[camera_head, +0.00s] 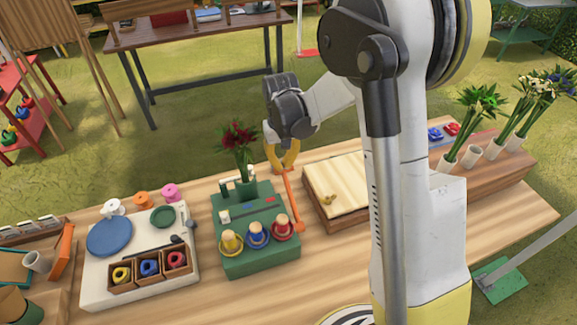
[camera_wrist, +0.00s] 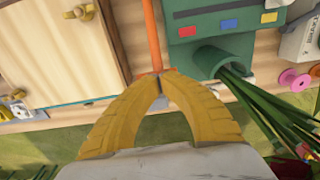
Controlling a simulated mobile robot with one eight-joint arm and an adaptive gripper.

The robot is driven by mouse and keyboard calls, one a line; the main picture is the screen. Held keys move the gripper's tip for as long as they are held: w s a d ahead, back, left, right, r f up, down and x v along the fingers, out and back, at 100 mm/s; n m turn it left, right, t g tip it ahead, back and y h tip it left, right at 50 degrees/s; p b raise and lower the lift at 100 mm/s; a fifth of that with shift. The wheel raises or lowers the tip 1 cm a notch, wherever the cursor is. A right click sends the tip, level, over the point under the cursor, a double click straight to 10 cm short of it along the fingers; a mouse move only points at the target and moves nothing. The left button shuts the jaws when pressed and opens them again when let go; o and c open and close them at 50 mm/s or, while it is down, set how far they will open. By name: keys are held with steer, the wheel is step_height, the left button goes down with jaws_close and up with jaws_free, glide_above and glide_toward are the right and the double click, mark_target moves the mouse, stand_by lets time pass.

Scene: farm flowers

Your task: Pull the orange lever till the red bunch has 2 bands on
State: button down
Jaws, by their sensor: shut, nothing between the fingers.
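The orange lever (camera_head: 292,200) stands at the right side of the green banding machine (camera_head: 262,262); it also shows in the wrist view (camera_wrist: 152,38). My gripper (camera_head: 284,168) is shut at the lever's far end. In the wrist view its yellow fingertips (camera_wrist: 158,76) meet by the lever's end, with nothing seen between them; whether they touch it I cannot tell. The red bunch (camera_head: 238,137) stands in the machine's green cup (camera_wrist: 218,62), its green stems (camera_wrist: 262,108) showing in the wrist view. I cannot make out any bands on the stems.
Yellow (camera_head: 231,243), blue (camera_head: 257,235) and red (camera_head: 282,228) rings sit on posts at the machine's front. A wooden box (camera_head: 340,185) stands close right of the lever. A white tray (camera_head: 105,285) with spools and small bins lies left. Other bunches (camera_head: 478,108) stand far right.

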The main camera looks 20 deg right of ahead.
mark_target(283, 173)
steer(key=shift+f, duration=0.35)
steer(key=shift+s+f+b, duration=0.2)
steer(key=shift+f+b, duration=0.55)
steer(key=shift+b, duration=0.1)
steer(key=shift+s+f+b, duration=0.15)
steer(key=shift+f+b, duration=0.6)
steer(key=shift+b, duration=0.1)
steer(key=shift+f+b, duration=1.45)
steer(key=shift+f, duration=0.4)
steer(key=shift+s+f, duration=0.1)
